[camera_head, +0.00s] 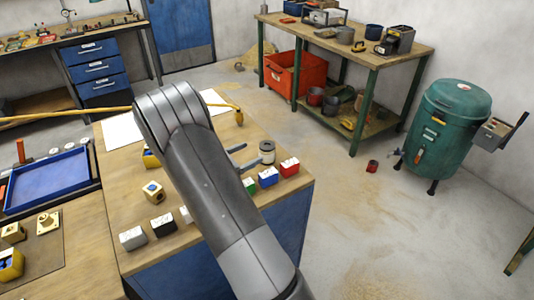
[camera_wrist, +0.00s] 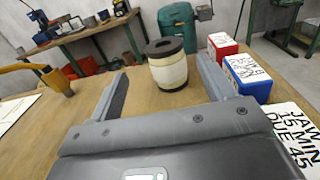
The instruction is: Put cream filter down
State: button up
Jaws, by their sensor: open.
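The cream filter (camera_wrist: 167,67) is a cream cylinder with a dark top cap and a dark base. It stands upright on the wooden bench top (camera_head: 122,200) near its far right edge. It also shows in the head view (camera_head: 267,152). My gripper (camera_wrist: 168,85) is open, with one finger on each side of the filter in the wrist view. The filter stands at or just beyond the fingertips, and gaps show on both sides. In the head view the gripper (camera_head: 243,158) is partly hidden by my arm, with its fingers pointing at the filter.
A blue box (camera_head: 268,177) and a red box (camera_head: 289,166) stand close beside the filter, with a green box (camera_head: 250,185) nearby. White and black boxes stand along the bench's front. A yellow arm (camera_head: 238,113) ends left of the filter. White paper (camera_head: 122,130) lies behind my arm.

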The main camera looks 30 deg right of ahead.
aim_at(271, 143)
jog(key=d, duration=0.4)
jog(key=shift+d, duration=0.1)
jog(key=shift+d+r, duration=0.2)
jog(key=shift+d, duration=1.2)
jog(key=shift+d+r, duration=0.2)
jog(key=shift+d, duration=1.15)
jog(key=shift+c, duration=0.3)
jog(key=c, duration=1.1)
